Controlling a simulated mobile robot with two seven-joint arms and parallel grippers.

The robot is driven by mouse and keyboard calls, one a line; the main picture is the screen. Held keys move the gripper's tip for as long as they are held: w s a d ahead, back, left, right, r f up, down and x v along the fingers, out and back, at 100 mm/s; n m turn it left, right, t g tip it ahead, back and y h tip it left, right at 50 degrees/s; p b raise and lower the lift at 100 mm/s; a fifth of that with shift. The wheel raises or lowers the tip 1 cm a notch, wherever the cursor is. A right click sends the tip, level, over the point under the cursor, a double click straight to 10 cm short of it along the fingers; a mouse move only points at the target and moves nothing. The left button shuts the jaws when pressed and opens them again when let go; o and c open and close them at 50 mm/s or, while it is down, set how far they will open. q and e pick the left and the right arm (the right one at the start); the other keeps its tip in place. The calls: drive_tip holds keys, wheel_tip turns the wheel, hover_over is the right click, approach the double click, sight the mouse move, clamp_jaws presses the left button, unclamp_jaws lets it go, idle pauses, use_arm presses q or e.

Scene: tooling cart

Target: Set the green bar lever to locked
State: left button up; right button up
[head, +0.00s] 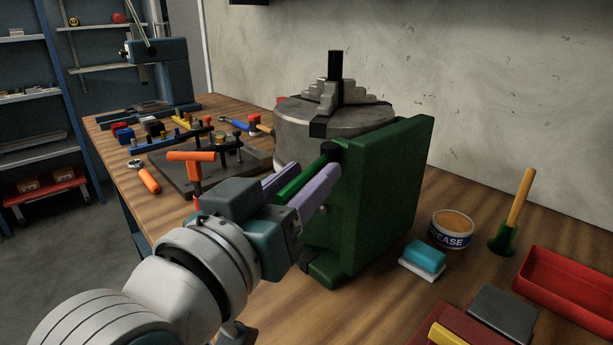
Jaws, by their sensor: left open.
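The green bar lever (300,181) slants up to the right along the near side of a dark green block-shaped housing (385,205). A black piece (328,149) shows at the lever's upper end. My left gripper (313,178) has its two purple fingers apart, one on each side of the bar. I cannot tell whether either finger touches it. The gripper body hides the bar's lower end. No lock marking is readable. My right gripper is not in view.
A round metal chuck (325,122) with stepped jaws stands behind the housing. An orange-handled tool and a dark fixture plate (170,165) lie to the left. A grease tin (451,229), a blue block (425,256), a brush (511,213) and a red tray (570,285) are to the right.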

use_arm(q)
drive_tip(key=v, duration=0.9)
drive_tip(key=shift+s, duration=0.2)
use_arm(e)
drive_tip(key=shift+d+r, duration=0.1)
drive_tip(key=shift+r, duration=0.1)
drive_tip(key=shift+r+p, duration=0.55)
drive_tip(key=shift+p, duration=0.15)
use_arm(q)
drive_tip(key=s+a+f+g+y+p, duration=0.1)
drive_tip(key=s+a+g+y+p, duration=0.25)
drive_tip(key=s+a+g, duration=0.35)
drive_tip(key=s+a+f+g+y+p, duration=0.2)
drive_tip(key=s+a+g+y+p, duration=0.25)
drive_tip(key=s, duration=0.55)
wheel_tip(320, 180, up, 38)
drive_tip(key=g+h+p, duration=0.1)
drive_tip(key=p, duration=3.6)
drive_tip(key=shift+s+a, duration=0.15)
drive_tip(key=shift+a, duration=0.1)
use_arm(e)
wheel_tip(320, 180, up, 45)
use_arm(q)
drive_tip(key=shift+f+g, duration=0.2)
drive_tip(key=shift+g, duration=0.05)
